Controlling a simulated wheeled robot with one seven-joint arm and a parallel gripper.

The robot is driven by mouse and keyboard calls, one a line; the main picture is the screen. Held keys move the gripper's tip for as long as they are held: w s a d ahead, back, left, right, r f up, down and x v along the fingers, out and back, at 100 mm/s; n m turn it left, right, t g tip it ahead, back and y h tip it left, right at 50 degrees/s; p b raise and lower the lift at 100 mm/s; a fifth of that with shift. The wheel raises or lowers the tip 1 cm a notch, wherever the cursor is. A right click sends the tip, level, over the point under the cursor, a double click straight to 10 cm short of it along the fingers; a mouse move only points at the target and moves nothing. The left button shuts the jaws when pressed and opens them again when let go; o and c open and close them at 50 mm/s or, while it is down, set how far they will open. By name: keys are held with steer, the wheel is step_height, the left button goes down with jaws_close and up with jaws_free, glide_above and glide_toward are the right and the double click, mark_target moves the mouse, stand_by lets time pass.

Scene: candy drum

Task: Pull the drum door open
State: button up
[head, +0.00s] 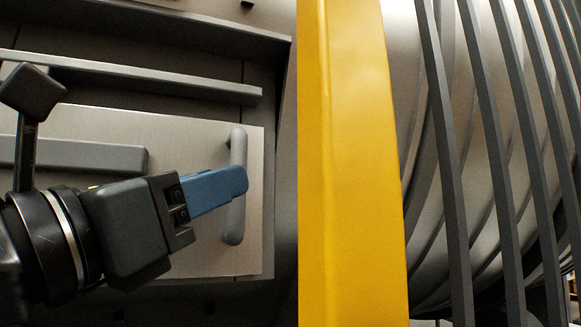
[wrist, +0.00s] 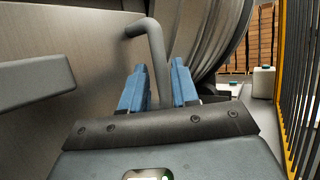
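The drum door is a pale brushed-metal panel (head: 100,125) with a grey vertical bar handle (head: 236,215) near its right edge. The panel lies flat in its dark surround in the head view. My gripper (head: 240,182) reaches from the left, its blue fingertips overlapping the middle of the handle. In the wrist view the handle (wrist: 156,50) rises between the two blue fingers of my gripper (wrist: 160,85), which lie close on either side of it. The exact contact is partly hidden.
A dark rail (head: 150,78) runs above the panel, and a grey bar (head: 75,157) stands out on its left. A yellow post (head: 350,160) and dark grille bars (head: 447,150) stand to the right. Stacked brown boxes (wrist: 262,40) and a white container (wrist: 263,82) show beyond.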

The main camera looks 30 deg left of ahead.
steer(key=shift+p+x, duration=0.65)
steer(key=shift+x, duration=1.45)
jaws_close()
